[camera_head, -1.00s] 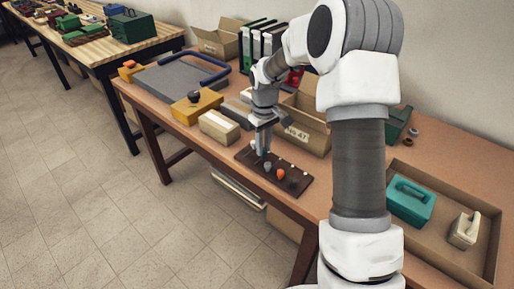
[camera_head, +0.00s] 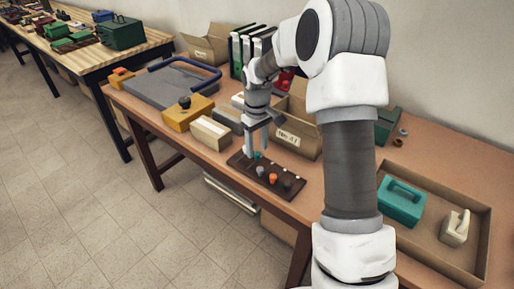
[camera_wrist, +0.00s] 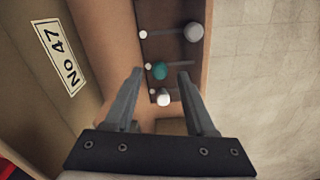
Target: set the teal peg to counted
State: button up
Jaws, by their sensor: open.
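A dark brown board (camera_head: 245,166) with a row of round-headed pegs lies near the table's front edge. The teal peg (camera_wrist: 159,70) shows in the wrist view between my open fingers, towards the white-dot side of the board. It also shows small beside the fingers in the head view (camera_head: 257,156). My gripper (camera_wrist: 160,72) points down over the board's left end. I see no contact with the peg. A white peg (camera_wrist: 164,99) and a grey peg (camera_wrist: 194,32) sit on either side of the teal one. An orange peg (camera_head: 273,178) and a dark peg (camera_head: 287,185) are further right.
A cardboard box (camera_head: 300,137) marked No 47 stands close behind the board. A pale block (camera_head: 210,133) and a yellow block with a black knob (camera_head: 188,115) stand left. A tray (camera_head: 440,262) with a teal case (camera_head: 402,204) is at right. My arm hides part of the table.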

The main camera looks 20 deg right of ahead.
aim_at(257, 153)
notch_tip(257, 153, up, 16)
jog(key=p, duration=0.2)
jog(key=shift+r+p, duration=0.15)
jog(key=shift+p, duration=0.2)
jog(key=s+a+r+m+t+p, duration=0.2)
jog(key=s+r+t+p, duration=0.1)
jog(key=s+r, duration=1)
jog(key=s+a+m+t+p, duration=0.1)
jog(key=s+m+t+p, duration=0.1)
jog(key=s, duration=1.4)
jog(key=shift+s+a+m+t+p, duration=0.15)
jog(key=shift+s+m+t+p, duration=0.15)
jog(key=shift+m+p, duration=0.3)
